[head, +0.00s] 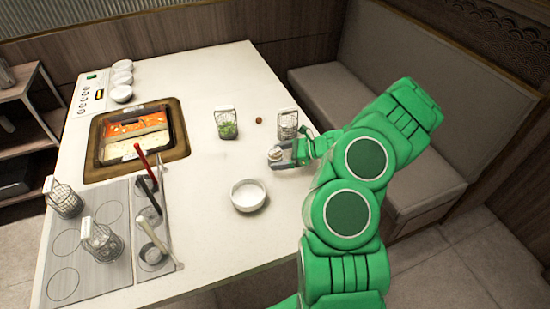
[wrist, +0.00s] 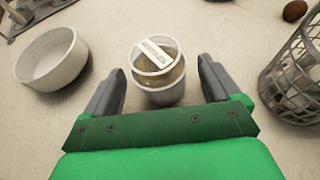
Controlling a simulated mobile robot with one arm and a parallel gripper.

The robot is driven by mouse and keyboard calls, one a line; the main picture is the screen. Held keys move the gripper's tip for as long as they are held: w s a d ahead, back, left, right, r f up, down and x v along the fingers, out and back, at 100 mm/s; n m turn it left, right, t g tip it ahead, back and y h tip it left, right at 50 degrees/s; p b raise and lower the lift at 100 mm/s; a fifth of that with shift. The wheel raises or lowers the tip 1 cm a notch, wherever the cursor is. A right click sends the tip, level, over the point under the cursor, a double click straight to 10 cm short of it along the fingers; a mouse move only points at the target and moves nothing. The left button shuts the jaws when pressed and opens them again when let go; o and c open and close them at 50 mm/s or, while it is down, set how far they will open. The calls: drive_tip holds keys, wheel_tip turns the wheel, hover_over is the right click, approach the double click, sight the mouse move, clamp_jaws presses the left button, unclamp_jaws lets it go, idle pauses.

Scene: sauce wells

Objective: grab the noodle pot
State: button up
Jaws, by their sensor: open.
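A small round pot with a white rim and a pale printed label, which looks like the noodle pot (wrist: 158,72), stands upright on the table between my fingers in the wrist view. It also shows in the head view (head: 275,154), near the table's right edge. My gripper (wrist: 160,80) is open, with one dark finger on each side of the pot. Gaps show between the pot and both fingers, so I see no contact. In the head view my gripper (head: 280,156) is partly hidden by my wrist.
A wire basket (wrist: 294,75) stands close to my right finger. A white bowl (wrist: 50,58) is at the left. A small brown round item (wrist: 295,10) lies beyond. A basket of greens (head: 227,124) and a sauce well (head: 133,140) are farther left on the white table (head: 200,85).

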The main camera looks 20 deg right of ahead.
sight(274, 151)
drive_tip(key=shift+x, duration=1.8)
drive_tip(key=c, duration=1.2)
drive_tip(key=shift+r, duration=0.15)
drive_tip(key=shift+w+r, duration=0.1)
drive_tip(key=shift+r, duration=0.35)
wheel_tip(274, 151, up, 2)
drive_tip(key=shift+r, duration=0.1)
drive_tip(key=s+a+r, duration=0.2)
drive_tip(key=s+r, duration=0.7)
drive_tip(key=s, duration=0.5)
drive_tip(key=shift+r, duration=0.4)
